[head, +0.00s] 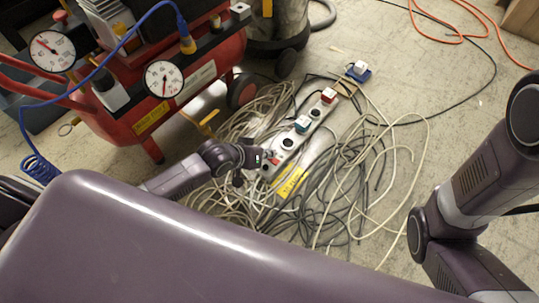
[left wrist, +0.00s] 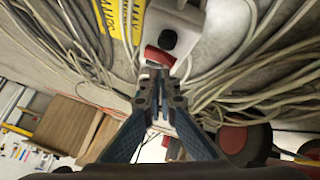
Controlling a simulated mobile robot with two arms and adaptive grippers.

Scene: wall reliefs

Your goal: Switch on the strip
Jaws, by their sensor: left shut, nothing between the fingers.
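The power strip (head: 277,153) is a pale, long strip lying slantwise on the floor among tangled cables. It has dark round sockets and plugs with teal and red parts. A red rocker switch (left wrist: 159,56) shows at its near end, beside a dark round hole, in the left wrist view. My left gripper (head: 262,160) is at this near end. In the left wrist view its fingertips (left wrist: 156,74) are shut, empty, and just below the switch in the picture. I cannot tell whether they touch it. They cover part of the strip's end. My right gripper is out of view.
A red compressor (head: 190,85) with gauges stands at the upper left, close to my left arm. Loose cables (head: 340,190) surround the strip. A yellow label (head: 292,182) lies beside it. A blue-and-white plug (head: 359,70) is past the far end. Floor at the right is clearer.

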